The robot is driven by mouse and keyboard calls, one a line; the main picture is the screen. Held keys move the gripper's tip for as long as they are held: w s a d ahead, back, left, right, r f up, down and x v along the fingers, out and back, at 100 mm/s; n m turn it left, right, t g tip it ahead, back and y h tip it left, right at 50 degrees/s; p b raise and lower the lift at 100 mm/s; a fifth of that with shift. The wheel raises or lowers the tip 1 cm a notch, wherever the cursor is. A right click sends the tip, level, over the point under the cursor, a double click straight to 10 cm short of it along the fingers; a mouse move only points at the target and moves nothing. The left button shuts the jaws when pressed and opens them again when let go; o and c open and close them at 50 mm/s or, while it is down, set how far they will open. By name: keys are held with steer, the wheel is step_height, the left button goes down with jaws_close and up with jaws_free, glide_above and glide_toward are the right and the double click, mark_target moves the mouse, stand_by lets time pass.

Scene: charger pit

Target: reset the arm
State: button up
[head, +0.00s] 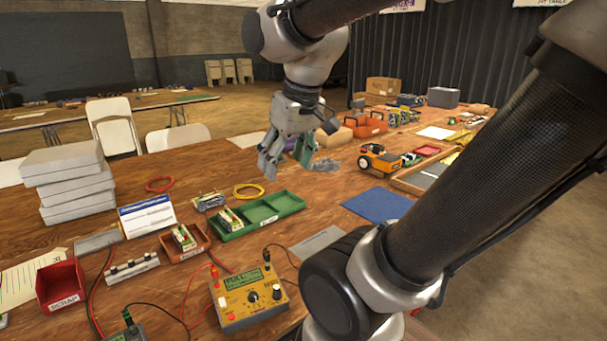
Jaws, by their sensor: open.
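My gripper (285,153) hangs from my arm above the wooden table (335,190), near the middle of the head view. Its grey-green fingers point down and stand apart, with nothing seen between them. My arm arches from the right side of the view up over the table and back down to the gripper. A small purple thing and some grey pieces show just behind the fingers; I cannot tell what they are.
A yellow meter (248,299), a green tray (262,212), a brown tray (184,242) and a red scrap bin (61,285) stand in front. Stacked grey boxes (66,180) are at left. An orange wheeled robot (379,158) and a blue mat (377,206) are at right.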

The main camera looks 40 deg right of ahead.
steer(key=s, duration=0.1)
steer(key=s+f, duration=0.1)
steer(key=s, duration=0.1)
steer(key=s+f, duration=0.1)
steer(key=shift+s+d, duration=0.3)
steer(key=shift+s, duration=0.1)
steer(key=shift+r, duration=0.1)
stand_by(0.8)
